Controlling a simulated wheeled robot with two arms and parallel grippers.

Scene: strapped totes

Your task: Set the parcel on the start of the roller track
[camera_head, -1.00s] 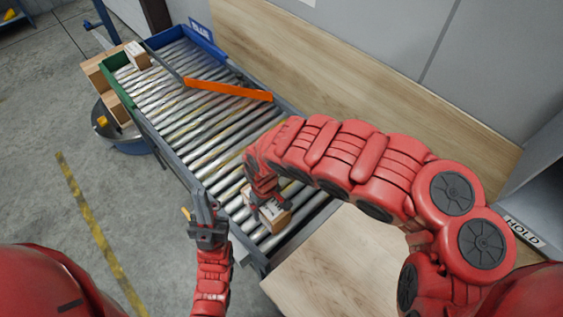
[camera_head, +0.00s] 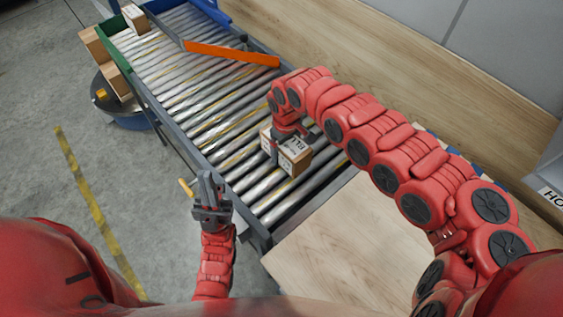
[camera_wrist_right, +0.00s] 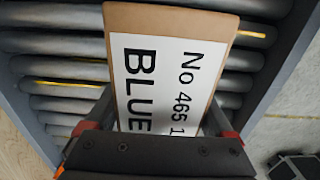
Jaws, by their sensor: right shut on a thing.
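The parcel (camera_head: 287,152) is a small brown box with a white label. My right gripper (camera_head: 284,142) is shut on it, over the near end of the roller track (camera_head: 205,112). In the right wrist view the parcel (camera_wrist_right: 172,65) fills the space between the fingers, and its label reads "No 465" and "BLUE". Rollers show behind it. I cannot tell whether its underside touches them. My left gripper (camera_head: 209,190) is beside the track's left rail, pointing up and empty; its finger gap is not clear.
An orange diverter bar (camera_head: 232,54) crosses the track farther along. Another box (camera_head: 136,19) stands at the far end, near a green-sided chute (camera_head: 107,40). A wooden table (camera_head: 330,235) adjoins the near end. A wooden wall board (camera_head: 400,60) runs along the right.

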